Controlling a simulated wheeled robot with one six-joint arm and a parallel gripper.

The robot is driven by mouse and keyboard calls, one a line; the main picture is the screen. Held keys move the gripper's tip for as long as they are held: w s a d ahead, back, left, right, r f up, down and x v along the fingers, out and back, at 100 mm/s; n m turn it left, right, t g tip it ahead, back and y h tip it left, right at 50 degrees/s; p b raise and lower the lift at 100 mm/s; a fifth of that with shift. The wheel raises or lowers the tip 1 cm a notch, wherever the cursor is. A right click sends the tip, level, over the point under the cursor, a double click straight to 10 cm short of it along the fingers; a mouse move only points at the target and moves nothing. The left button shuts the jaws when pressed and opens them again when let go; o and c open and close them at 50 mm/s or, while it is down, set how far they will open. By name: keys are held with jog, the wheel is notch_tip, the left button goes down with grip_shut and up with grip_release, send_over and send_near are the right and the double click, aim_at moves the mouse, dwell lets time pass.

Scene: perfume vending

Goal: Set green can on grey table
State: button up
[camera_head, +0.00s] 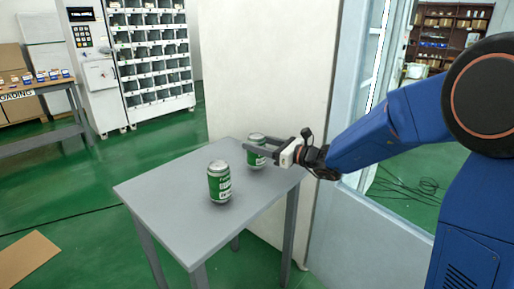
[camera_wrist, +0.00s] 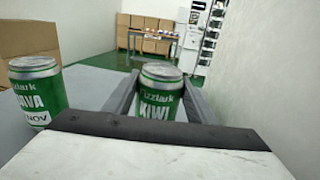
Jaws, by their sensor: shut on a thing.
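A green can with a silver top (camera_head: 257,151) is between the fingers of my gripper (camera_head: 256,149), over the back right part of the grey table (camera_head: 165,196). In the wrist view this can (camera_wrist: 160,98) reads "KIWI" and stands upright, with a finger on each side. My gripper is shut on it. Its base looks at or very near the table top; I cannot tell if it touches. A second green can (camera_head: 219,182) stands upright nearer the table's middle. In the wrist view this can (camera_wrist: 38,92) is at the left, its label ending in "AVA".
A pale wall panel (camera_head: 265,70) rises right behind the table. A vending machine (camera_head: 150,55) stands at the back. A side table (camera_head: 50,90) with small items is at the far left. The left part of the grey table is clear.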

jog(key=shift+f, duration=0.65)
jog(key=o, duration=1.3)
jog(key=shift+f, duration=0.1)
